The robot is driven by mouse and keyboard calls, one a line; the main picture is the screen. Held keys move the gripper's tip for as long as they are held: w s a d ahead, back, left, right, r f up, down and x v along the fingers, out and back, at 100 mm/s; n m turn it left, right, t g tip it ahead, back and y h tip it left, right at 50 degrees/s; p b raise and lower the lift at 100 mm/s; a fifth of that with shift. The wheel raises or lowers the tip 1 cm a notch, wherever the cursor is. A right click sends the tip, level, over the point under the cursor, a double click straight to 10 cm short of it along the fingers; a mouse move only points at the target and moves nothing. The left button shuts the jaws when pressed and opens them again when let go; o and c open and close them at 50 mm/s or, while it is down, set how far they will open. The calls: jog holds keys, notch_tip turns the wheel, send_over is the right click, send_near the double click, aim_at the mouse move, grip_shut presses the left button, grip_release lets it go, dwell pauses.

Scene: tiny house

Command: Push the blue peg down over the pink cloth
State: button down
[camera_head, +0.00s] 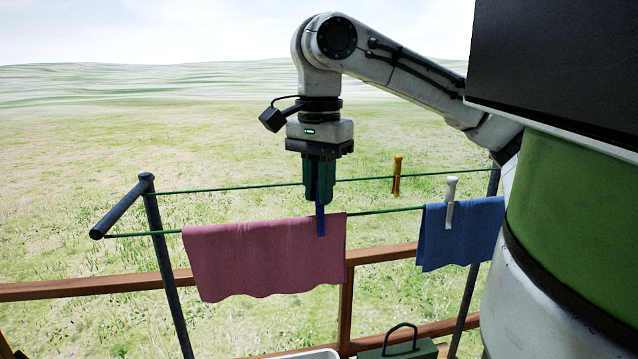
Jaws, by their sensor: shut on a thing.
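The pink cloth (250,262) hangs folded over the front green line at the left. The blue peg (321,222) stands upright near the cloth's right end. Its lower part shows in front of the cloth's top edge and reaches a little below the line. My gripper (320,198) points straight down above the line and is shut on the upper part of the blue peg. The fingers hide the peg's top. How the peg's far leg sits behind the cloth is hidden.
A blue cloth (462,240) hangs to the right, with a white peg (450,203) on it. A yellow peg (397,176) sits on the rear line (250,187). Dark posts (162,250) hold the lines. A wooden railing (90,287) and a green box (398,350) are below.

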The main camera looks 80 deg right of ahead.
jog(key=shift+f+b, duration=0.35)
jog(key=shift+f, duration=0.4)
jog(key=c, duration=1)
grip_release()
jog(key=shift+r, duration=0.15)
notch_tip(320, 180, up, 10)
jog(key=shift+r, duration=0.2)
notch_tip(320, 180, up, 10)
jog(key=p, duration=0.8)
